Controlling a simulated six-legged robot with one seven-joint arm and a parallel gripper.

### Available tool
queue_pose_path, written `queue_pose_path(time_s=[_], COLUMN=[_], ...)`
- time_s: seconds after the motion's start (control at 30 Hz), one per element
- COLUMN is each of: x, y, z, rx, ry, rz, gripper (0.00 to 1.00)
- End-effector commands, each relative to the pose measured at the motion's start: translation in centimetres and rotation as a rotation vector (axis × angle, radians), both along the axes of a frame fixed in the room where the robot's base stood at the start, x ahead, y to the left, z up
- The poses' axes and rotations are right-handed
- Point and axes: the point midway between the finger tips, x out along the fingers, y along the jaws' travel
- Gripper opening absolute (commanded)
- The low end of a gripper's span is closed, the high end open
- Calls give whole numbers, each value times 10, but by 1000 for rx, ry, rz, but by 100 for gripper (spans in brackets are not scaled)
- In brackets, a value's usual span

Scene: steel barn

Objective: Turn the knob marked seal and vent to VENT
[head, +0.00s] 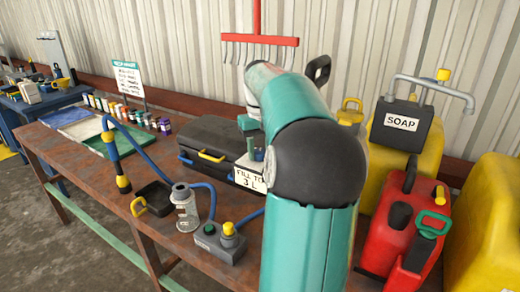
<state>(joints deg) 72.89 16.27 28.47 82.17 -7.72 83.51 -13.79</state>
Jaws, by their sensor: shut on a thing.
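My teal arm crosses the middle of the head view and hides much of what is behind it. My gripper (257,152) shows only in part at the left of the dark elbow, low over the bench beside the sign reading "FILL TO 3 L" (249,179). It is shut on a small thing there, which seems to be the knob. The knob's body, its seal and vent marks and its pointer are hidden by my arm, so its setting cannot be read.
A black case (207,137) lies on the rusty bench (97,172). In front stand a clear bottle (186,212), a grey box with a yellow button (222,240) and a blue hose. A red can (400,225) and yellow SOAP container (372,178) crowd the right.

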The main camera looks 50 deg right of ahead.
Motion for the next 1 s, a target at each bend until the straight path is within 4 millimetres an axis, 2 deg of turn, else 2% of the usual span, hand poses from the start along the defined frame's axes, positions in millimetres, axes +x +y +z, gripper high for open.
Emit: queue_pose_path(time_s=[0.7, 1.0], x=[2, 2], y=[1, 1], z=[1, 1], rx=[-2, -2], ry=[-2, -2], rz=[-668, -874], gripper=[13, 13])
